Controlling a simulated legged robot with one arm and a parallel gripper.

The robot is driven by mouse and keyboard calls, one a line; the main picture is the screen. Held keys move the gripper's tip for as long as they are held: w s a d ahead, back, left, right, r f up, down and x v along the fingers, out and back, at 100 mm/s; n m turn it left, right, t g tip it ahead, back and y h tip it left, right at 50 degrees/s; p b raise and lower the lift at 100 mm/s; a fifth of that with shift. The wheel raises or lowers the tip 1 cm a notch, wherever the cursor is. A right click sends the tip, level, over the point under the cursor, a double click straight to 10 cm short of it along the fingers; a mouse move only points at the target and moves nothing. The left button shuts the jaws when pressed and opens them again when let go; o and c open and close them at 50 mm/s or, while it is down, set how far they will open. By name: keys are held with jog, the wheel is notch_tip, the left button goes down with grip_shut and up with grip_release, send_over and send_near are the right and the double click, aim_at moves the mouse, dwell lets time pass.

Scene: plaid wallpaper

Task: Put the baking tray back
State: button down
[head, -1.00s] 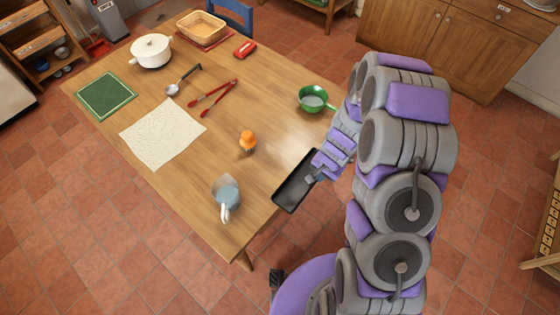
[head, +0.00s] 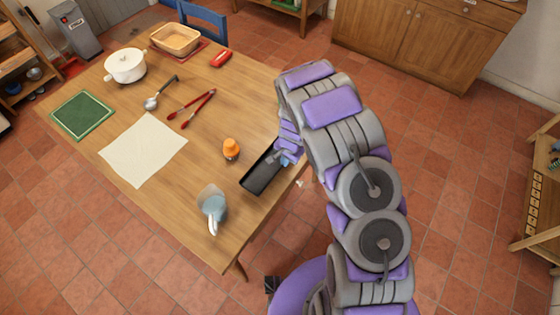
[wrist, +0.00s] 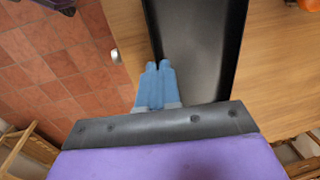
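The baking tray (head: 258,172) is black, long and shallow. It is over the right edge of the wooden table in the head view. It also fills the top middle of the wrist view (wrist: 198,45).
On the table (head: 205,135) are an orange shaker (head: 231,149), a blue-grey jug (head: 212,207), red tongs (head: 191,109), a ladle (head: 160,93), a white cloth (head: 143,149), a green mat (head: 83,115), a white pot (head: 125,65) and a basket (head: 176,39). A cabinet (head: 405,40) stands behind.

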jog(key=shift+w+a+f, duration=0.15)
jog(key=shift+w+a, duration=0.4)
jog(key=shift+w, duration=0.35)
jog(key=shift+w+a, duration=0.15)
jog(key=shift+a, duration=0.25)
jog(key=shift+f+b, duration=0.6)
jog(key=shift+f, duration=1.15)
jog(key=shift+f, duration=0.1)
jog(key=c, duration=1.4)
grip_release()
jog(key=shift+o, duration=0.2)
notch_tip(320, 180, up, 12)
jog(key=s+d+p, duration=0.1)
jog(key=shift+d+p, duration=0.2)
jog(key=shift+p, duration=0.2)
